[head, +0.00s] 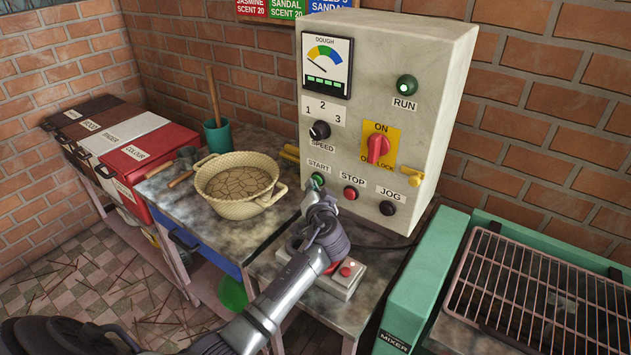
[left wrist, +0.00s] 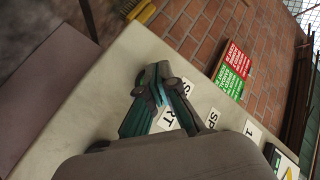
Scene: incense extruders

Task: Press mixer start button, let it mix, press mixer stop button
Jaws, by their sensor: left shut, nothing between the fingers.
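The grey mixer control box (head: 455,60) stands against the brick wall. Its green START button (head: 318,179) is at the lower left, the red STOP button (head: 351,193) is to its right, and a dark JOG button (head: 388,208) is further right. My left gripper (head: 311,196) is shut and empty, with its tips just below and against or very near the START button; contact cannot be told. In the left wrist view the closed fingers (left wrist: 160,82) lie beside the START label (left wrist: 171,113), and the button is hidden. My right gripper is out of view.
A green RUN lamp (head: 407,85), a DOUGH gauge (head: 327,67), a speed knob (head: 320,130) and a red ON switch (head: 378,148) are on the box. A woven bowl of dough (head: 238,205) stands left. A small button box (head: 342,277) lies under my left arm. A grill (head: 545,300) is right.

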